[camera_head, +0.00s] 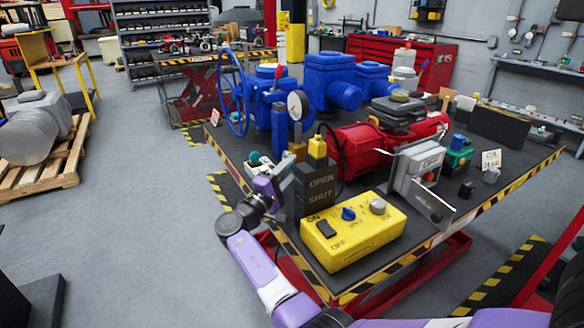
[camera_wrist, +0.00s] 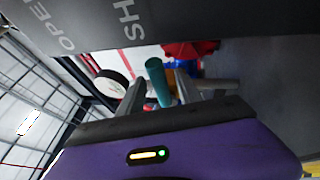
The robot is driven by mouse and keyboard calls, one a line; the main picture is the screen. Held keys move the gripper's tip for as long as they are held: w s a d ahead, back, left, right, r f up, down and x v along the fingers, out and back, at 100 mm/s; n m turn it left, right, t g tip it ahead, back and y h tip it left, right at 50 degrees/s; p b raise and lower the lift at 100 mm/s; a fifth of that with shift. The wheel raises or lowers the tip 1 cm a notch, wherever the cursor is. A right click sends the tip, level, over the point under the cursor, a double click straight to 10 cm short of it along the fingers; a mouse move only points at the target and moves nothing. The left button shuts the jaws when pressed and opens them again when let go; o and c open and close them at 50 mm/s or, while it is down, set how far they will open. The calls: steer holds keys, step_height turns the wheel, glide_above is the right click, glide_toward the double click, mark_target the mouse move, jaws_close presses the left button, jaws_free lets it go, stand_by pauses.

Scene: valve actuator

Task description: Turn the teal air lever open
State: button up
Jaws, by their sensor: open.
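The teal air lever (camera_wrist: 158,82) shows in the wrist view as a short teal rod between the two grey fingers of my gripper (camera_wrist: 160,88). The fingers stand apart, one on each side of it; I cannot tell whether either touches it. In the head view a small teal end (camera_head: 254,156) shows by my gripper (camera_head: 264,170), left of the dark OPEN/SHUT plate (camera_head: 320,188). The lever's pivot and most of its length are hidden.
The OPEN/SHUT plate stands close beside my gripper, also along the top of the wrist view (camera_wrist: 100,28). A yellow control box (camera_head: 353,232) sits at the bench's front. A round gauge (camera_head: 297,105), blue valve (camera_head: 333,80) and red actuator (camera_head: 362,150) stand behind.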

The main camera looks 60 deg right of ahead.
steer(key=shift+d+r, duration=0.1)
steer(key=shift+d, duration=0.2)
jaws_close()
stand_by(1.3)
